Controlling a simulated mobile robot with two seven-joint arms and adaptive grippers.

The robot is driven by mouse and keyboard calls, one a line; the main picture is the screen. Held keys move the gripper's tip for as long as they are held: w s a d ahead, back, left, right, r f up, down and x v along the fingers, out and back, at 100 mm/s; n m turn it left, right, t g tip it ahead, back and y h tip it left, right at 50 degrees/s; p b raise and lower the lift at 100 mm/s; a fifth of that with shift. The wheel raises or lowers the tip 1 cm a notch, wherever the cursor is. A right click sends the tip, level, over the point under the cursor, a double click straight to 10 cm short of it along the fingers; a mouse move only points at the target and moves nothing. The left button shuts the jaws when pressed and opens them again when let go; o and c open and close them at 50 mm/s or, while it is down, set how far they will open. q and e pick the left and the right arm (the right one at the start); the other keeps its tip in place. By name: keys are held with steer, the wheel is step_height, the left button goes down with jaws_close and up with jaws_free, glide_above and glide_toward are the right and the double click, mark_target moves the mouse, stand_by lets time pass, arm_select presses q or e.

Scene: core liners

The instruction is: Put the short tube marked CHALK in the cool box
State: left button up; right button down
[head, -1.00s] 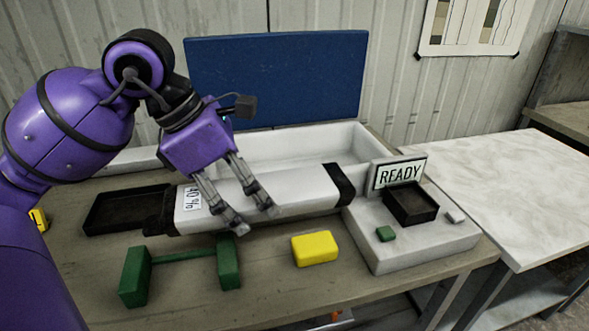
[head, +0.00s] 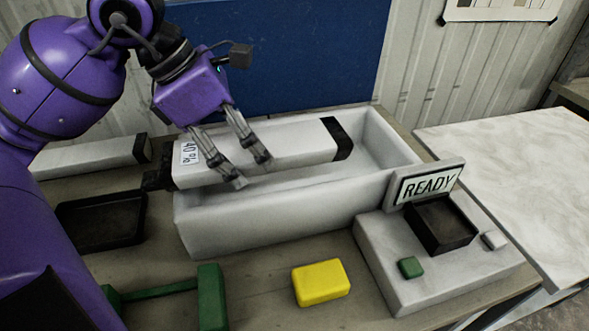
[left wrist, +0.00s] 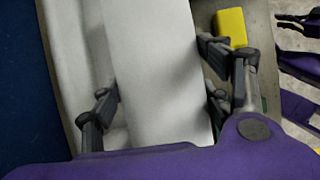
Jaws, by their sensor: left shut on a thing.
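My left gripper (head: 246,171) is shut on a white tube (head: 290,146) with black end caps. The tube's small label (head: 189,153) seems to read "40 %"; I see no CHALK mark. The tube is over the open white cool box (head: 270,218), its left cap beyond the box's left end. In the left wrist view the fingers (left wrist: 158,110) straddle the white tube (left wrist: 150,60). Another white tube (head: 90,157) with a black cap lies at the left; no label shows on it.
A dark tray (head: 100,220) lies left of the box. A green rack (head: 211,295) and a yellow block (head: 321,282) lie in front. A white device (head: 385,262) with a READY sign (head: 428,185) stands at the right. A blue panel (head: 280,60) stands behind the box.

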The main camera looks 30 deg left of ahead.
mark_target(286, 139)
arm_select(q)
steer(key=shift+w+a+r, duration=0.1)
steer(key=shift+w+a, duration=0.05)
steer(key=shift+w, duration=0.3)
steer(key=w+d+f, duration=0.1)
steer(key=w+f, duration=0.1)
steer(key=w, duration=0.2)
steer(key=w+d+f, duration=0.1)
steer(key=w+f, duration=0.2)
steer(key=w, duration=0.1)
steer(key=w+d+f, duration=0.1)
steer(key=w+f, duration=0.2)
steer(key=w, duration=0.1)
steer(key=shift+p, duration=0.3)
steer(key=shift+w+d+f, duration=0.1)
steer(key=shift+w+f, duration=0.55)
steer(key=shift+f, duration=1.85)
steer(key=o, duration=2.1)
steer(key=shift+f, duration=0.1)
steer(key=v, duration=1.2)
steer(key=shift+s, duration=0.2)
